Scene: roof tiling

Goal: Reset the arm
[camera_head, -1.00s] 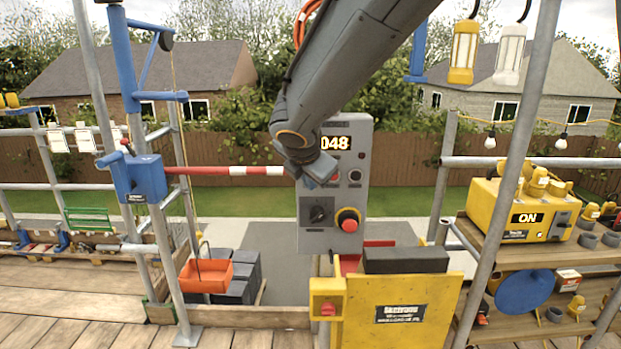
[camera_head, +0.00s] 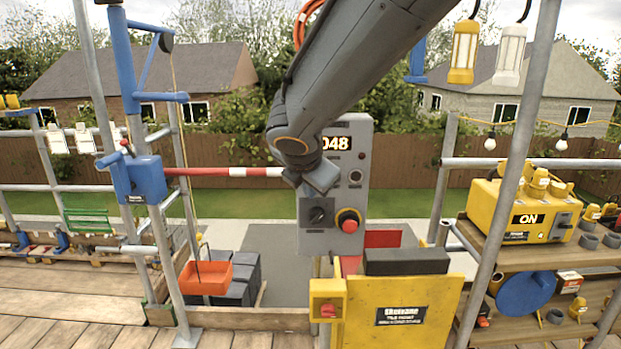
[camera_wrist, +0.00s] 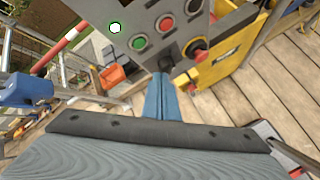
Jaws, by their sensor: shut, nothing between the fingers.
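My gripper (camera_wrist: 162,98) shows in the wrist view as two blue fingers pressed together with nothing between them. Its tips are in front of the grey control box (camera_wrist: 150,20), near a black knob; I cannot tell if they touch it. In the head view my arm comes down from the top right, and its wrist covers the upper left of the control box (camera_head: 345,225). The fingers cannot be made out there. The box has a display ending in 048, a black rotary switch (camera_head: 318,214) and a red stop button (camera_head: 348,221).
A yellow hoist panel (camera_head: 400,318) with dark tiles (camera_head: 406,261) above it stands below the box. A scaffold pole (camera_head: 515,150) and a shelf with a yellow machine (camera_head: 520,212) are at right. An orange tub (camera_head: 205,278) and a red-white bar (camera_head: 225,172) are at left.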

